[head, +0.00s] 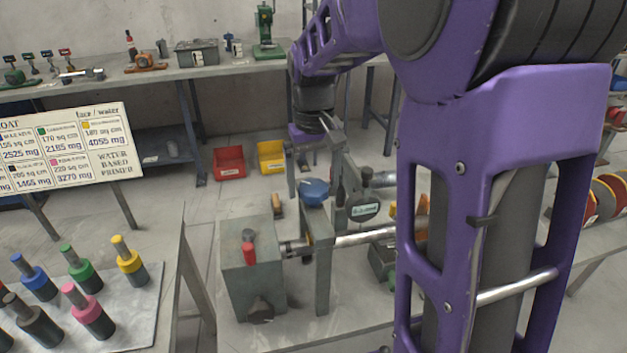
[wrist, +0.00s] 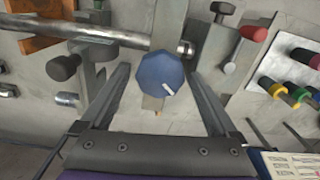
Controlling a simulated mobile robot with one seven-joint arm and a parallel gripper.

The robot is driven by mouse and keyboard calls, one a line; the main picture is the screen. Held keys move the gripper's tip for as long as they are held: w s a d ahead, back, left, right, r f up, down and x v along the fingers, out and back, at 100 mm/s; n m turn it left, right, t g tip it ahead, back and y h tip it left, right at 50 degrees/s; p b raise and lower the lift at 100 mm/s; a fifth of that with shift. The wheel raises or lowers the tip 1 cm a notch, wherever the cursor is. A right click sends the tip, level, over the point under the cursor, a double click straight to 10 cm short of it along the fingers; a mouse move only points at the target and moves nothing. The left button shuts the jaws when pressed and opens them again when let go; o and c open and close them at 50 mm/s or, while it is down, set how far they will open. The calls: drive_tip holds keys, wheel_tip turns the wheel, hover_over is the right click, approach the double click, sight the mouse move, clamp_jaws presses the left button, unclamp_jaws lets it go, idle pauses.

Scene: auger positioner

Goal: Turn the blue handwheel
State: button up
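The blue handwheel (head: 314,191) is a faceted knob on top of a grey upright post of the machine on the bench. In the wrist view the handwheel (wrist: 158,72) shows face-on near the middle, with a short white mark towards its lower right. My gripper (head: 314,184) points down over it. In the wrist view my gripper (wrist: 158,82) is open, one finger on each side of the handwheel, with visible gaps between the fingers and its rim. The fingertips' height against the wheel is hard to tell.
A dial gauge (head: 363,207) stands close right of the handwheel. A grey box with a red-handled lever (head: 249,252) stands to the left, and a metal shaft (head: 365,238) runs right. Colored-handled tools (head: 83,268) stand on a plate at the left. My arm hides much of the right.

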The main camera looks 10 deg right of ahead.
sight(314, 185)
wheel_tip(314, 185, up, 17)
drive_tip(key=shift+r, duration=0.2)
idle(0.5)
